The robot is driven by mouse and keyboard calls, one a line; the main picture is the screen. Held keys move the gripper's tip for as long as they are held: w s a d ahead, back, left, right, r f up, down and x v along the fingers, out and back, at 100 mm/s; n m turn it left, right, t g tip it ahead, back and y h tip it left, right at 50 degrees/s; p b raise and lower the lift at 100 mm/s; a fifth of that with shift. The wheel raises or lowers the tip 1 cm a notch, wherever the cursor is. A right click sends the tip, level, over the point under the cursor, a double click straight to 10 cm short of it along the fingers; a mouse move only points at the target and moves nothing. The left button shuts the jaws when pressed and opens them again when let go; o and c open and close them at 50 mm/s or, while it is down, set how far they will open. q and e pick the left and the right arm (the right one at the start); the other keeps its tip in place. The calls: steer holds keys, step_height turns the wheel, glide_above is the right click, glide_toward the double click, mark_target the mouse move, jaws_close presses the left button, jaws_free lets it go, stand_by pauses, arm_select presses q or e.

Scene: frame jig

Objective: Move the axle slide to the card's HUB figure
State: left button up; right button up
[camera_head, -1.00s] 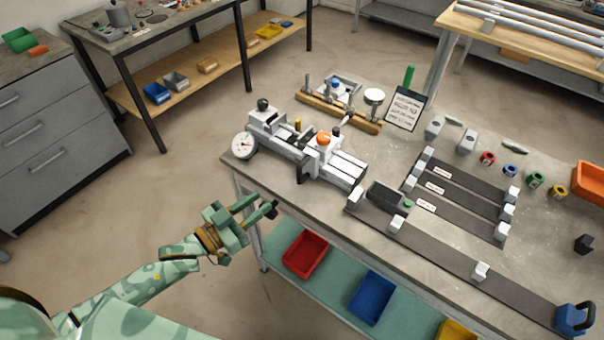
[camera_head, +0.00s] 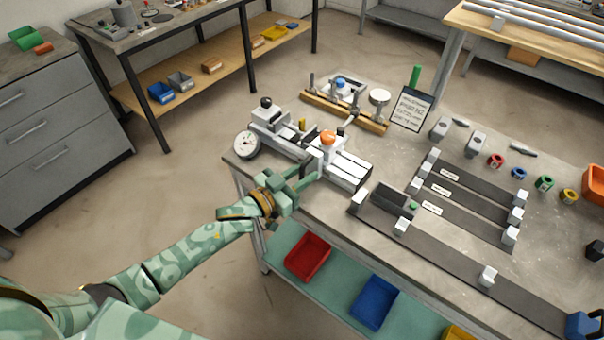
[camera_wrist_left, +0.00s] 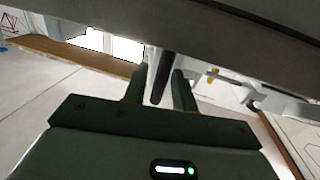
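The jig (camera_head: 318,150) is a grey and white rail fixture near the bench's left end, with an orange knob (camera_head: 327,138) on its middle block, which I take for the axle slide. A round dial (camera_head: 246,144) is at its left end. The card (camera_head: 411,108) stands behind the jig; its writing is too small to read. My left gripper (camera_head: 312,168) is at the front side of the middle block. In the left wrist view, its fingers (camera_wrist_left: 160,88) are apart, with a dark upright bar (camera_wrist_left: 163,75) between them. My right gripper is out of view.
A wooden rack (camera_head: 345,112) with upright pieces stands behind the jig. Dark rails (camera_head: 465,205) with white blocks and a black box (camera_head: 394,199) lie to the right. Red (camera_head: 308,257) and blue (camera_head: 373,302) bins sit on the shelf below.

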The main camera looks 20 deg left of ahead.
arm_select(q)
jaws_close()
steer(key=shift+s+d+r+p, duration=0.1)
steer(key=shift+s+d+p, duration=0.2)
steer(key=shift+d+p, duration=0.35)
steer(key=shift+d, duration=0.35)
steer(key=shift+o, duration=0.9)
jaws_free()
steer(key=p+v, duration=0.1)
steer(key=v, duration=1.5)
steer(key=shift+s+a, duration=0.2)
steer(key=shift+f, duration=0.25)
